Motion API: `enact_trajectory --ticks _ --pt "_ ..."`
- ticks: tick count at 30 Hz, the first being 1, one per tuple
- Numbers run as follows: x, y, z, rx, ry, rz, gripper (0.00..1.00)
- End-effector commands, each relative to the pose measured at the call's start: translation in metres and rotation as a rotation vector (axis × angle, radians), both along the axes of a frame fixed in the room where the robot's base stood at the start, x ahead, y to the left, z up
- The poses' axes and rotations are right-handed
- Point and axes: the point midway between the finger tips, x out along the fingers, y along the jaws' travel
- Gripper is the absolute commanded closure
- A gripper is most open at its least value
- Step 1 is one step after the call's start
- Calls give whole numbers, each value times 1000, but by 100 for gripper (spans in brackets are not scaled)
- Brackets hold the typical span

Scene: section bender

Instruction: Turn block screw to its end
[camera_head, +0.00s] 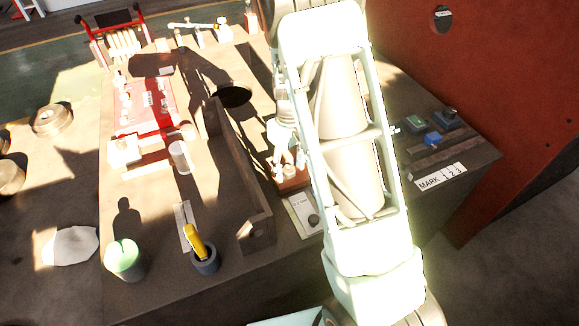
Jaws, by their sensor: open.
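My gripper (287,160) points down just left of my large white arm, which crosses the middle of the picture. Its pale fingers look apart. Directly below it is a small reddish base (293,184) with small light parts on top. I cannot tell which of these parts is the block screw; the fingers and my arm hide much of it. I cannot tell whether the fingers touch anything there.
A dark metal channel (232,180) runs along the bench left of my gripper. A cup with a yellow-handled tool (196,238) and a green-topped cup (124,258) stand at the front. Coloured buttons (432,138) and a "MARK 1 2 3" label (441,177) lie right of my arm.

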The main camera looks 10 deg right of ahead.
Motion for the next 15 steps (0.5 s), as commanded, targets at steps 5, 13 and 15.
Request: enact_trajectory --ticks 5,13,15 --pt "0 0 0 0 0 0 58" --pt "0 0 0 0 0 0 88" --pt "0 0 0 0 0 0 96"
